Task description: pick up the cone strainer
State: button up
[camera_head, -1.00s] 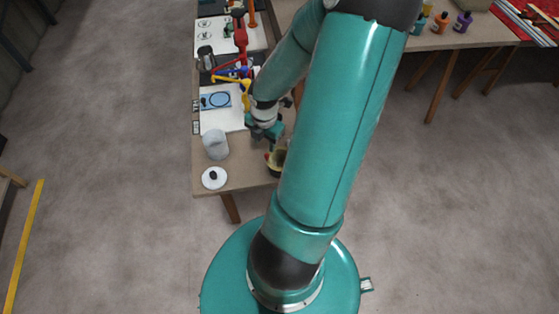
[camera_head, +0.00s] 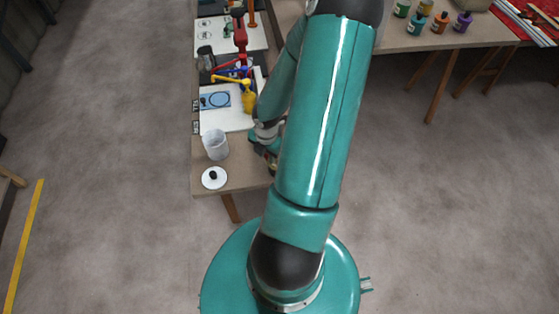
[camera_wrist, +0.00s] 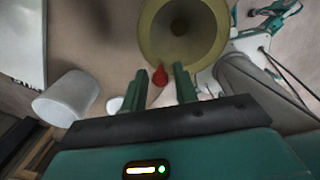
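The cone strainer (camera_wrist: 180,28) shows in the wrist view as an olive-yellow round bowl with a dark centre, at the top just beyond my fingertips. A red piece (camera_wrist: 160,77), seemingly its handle, lies between my two fingers with a gap on each side. My gripper (camera_wrist: 162,85) is open around it, and I see no firm contact. In the head view my gripper (camera_head: 270,160) is low over the table's near right part, partly behind my arm. The strainer is hidden or too small to make out there.
A white cylindrical container (camera_head: 215,145) and a white lid with a black knob (camera_head: 214,178) stand left of my gripper on the table (camera_head: 240,176). The container also shows in the wrist view (camera_wrist: 66,98). Red and yellow fixtures (camera_head: 240,80) stand farther back.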

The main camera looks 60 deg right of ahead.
grip_shut()
jog(key=shift+r, duration=0.5)
notch_tip(320, 180, up, 2)
jog(key=shift+d+r, duration=0.1)
jog(key=shift+r, duration=0.1)
jog(key=w+d+r, duration=0.1)
jog(key=w+r, duration=1.3)
jog(key=r, duration=0.1)
jog(key=shift+d+r, duration=0.25)
jog(key=shift+r, duration=0.05)
